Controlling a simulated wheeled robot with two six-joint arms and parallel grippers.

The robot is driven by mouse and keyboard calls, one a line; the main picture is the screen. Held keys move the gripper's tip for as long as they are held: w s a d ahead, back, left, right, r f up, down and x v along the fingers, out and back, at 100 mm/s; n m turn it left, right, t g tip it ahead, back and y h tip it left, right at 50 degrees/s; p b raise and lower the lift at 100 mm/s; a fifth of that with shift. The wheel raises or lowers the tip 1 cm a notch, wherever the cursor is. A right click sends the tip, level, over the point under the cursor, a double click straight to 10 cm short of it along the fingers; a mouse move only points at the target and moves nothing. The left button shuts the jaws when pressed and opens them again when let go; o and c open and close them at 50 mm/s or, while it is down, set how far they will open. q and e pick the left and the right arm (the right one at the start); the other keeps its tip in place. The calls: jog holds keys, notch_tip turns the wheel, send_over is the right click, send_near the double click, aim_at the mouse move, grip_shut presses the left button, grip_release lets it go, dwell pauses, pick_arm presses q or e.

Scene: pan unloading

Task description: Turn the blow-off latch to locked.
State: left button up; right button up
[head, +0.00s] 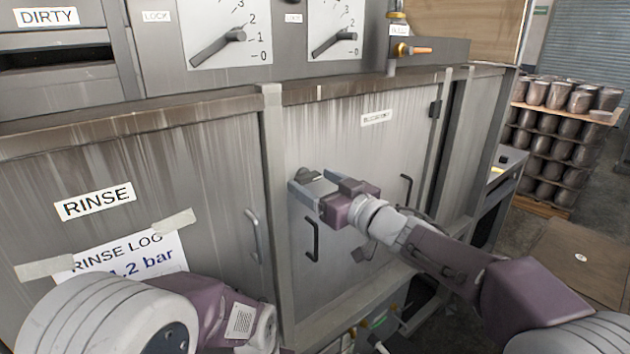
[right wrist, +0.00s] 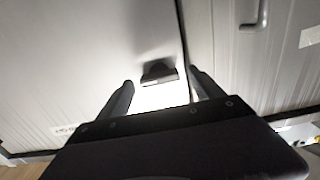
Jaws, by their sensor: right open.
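The latch, a small dark knob (head: 305,174), sits on the grey door (head: 345,140) labelled BLOWOFF, near its left edge. In the right wrist view the latch (right wrist: 158,72) lies just ahead of the fingertips, within the gap between them. I cannot read any lock marks on it. My right gripper (head: 309,181) is open and close to the latch, with its fingers on either side; it looks clear of the knob. The gripper also shows in the right wrist view (right wrist: 162,87). My left arm is at the lower left; its gripper's fingers are out of view.
A black door handle (head: 313,240) is just below my right gripper. Another handle (head: 254,235) is on the RINSE door (head: 190,170) to the left. Dials (head: 337,30) are above. A brass valve with an orange lever (head: 412,50) is at upper right. Stacked pots (head: 560,130) stand far right.

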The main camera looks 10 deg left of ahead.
jog(key=shift+a, duration=0.15)
jog(key=shift+w, duration=0.1)
jog(key=shift+w, duration=0.1)
jog(key=c, duration=1.4)
